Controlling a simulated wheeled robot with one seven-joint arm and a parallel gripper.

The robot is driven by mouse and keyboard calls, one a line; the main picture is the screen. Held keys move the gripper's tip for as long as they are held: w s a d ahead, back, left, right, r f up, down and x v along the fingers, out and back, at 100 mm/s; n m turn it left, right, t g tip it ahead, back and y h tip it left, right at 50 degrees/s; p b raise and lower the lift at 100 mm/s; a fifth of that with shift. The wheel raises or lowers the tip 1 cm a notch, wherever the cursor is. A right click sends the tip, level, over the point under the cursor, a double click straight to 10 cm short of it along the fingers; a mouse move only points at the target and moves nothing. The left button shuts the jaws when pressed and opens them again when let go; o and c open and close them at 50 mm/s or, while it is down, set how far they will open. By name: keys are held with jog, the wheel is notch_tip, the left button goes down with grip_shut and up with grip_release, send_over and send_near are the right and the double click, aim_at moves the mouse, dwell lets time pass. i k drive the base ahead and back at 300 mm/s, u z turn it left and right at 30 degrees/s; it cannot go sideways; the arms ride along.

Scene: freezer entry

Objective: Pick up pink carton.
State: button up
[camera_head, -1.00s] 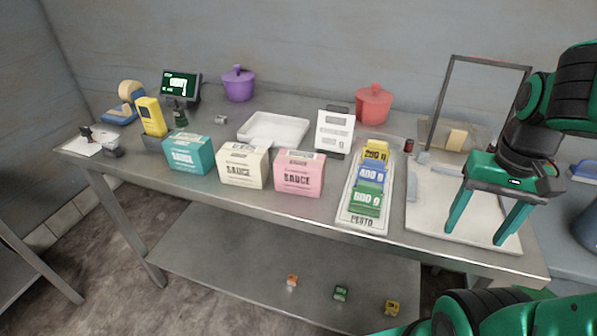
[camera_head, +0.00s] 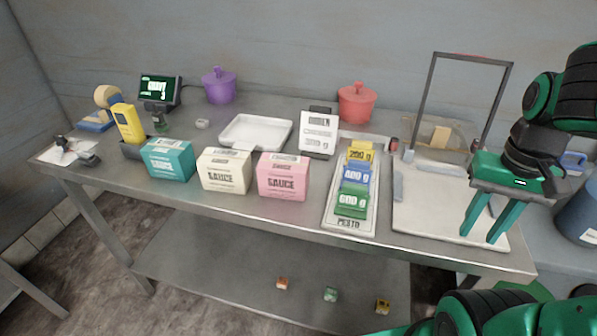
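The pink carton (camera_head: 283,177) is a small box labelled SAUCE. It stands upright near the front edge of the steel table (camera_head: 240,206), at the right end of a row of three cartons. The cream carton (camera_head: 224,172) is just left of it, and the teal carton (camera_head: 168,160) is farther left. My gripper (camera_head: 482,222) is at the right, pointing down over the white board, with its two green fingers apart and nothing between them. It is well to the right of the pink carton and not touching it.
Right of the pink carton lies a tray (camera_head: 331,214) with yellow, blue and green blocks. A white tray (camera_head: 240,131), a sign stand (camera_head: 319,134) and a red pot (camera_head: 357,103) stand behind. A dark upright frame (camera_head: 424,92) rises near my arm. Small cubes lie on the lower shelf (camera_head: 235,262).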

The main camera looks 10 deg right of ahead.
aim_at(282, 177)
jog(key=z, duration=3.05)
jog(key=k, duration=2.6)
jog(key=u, duration=1.6)
